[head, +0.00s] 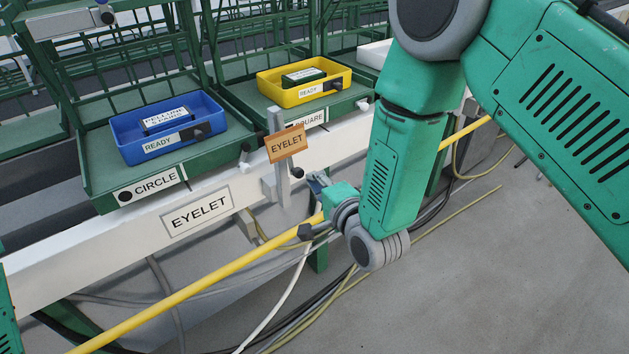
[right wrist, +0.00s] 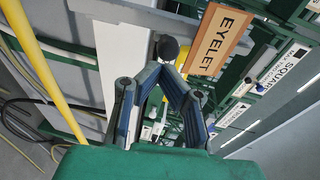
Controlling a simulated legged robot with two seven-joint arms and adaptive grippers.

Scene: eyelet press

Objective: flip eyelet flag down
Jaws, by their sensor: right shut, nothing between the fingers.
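The orange EYELET flag (head: 286,143) stands up beside a grey post on the white beam, its face toward me and slightly tilted. It also shows in the right wrist view (right wrist: 220,42), upper right of the fingers. A black ball knob (head: 297,172) sits below the flag; in the right wrist view the knob (right wrist: 168,47) appears just beyond the fingertips. My right gripper (head: 316,181) is shut and empty, close to the right of the knob. I cannot tell whether they touch. The right wrist view shows its fingers (right wrist: 160,72) meeting at the tips. My left gripper is out of view.
The white beam (head: 120,246) carries a fixed EYELET label (head: 195,212). Behind it are a blue bin (head: 130,150) and a yellow bin (head: 265,82) on green trays. A yellow pipe (head: 190,293) and loose cables run below. Open floor (head: 480,270) lies to the right.

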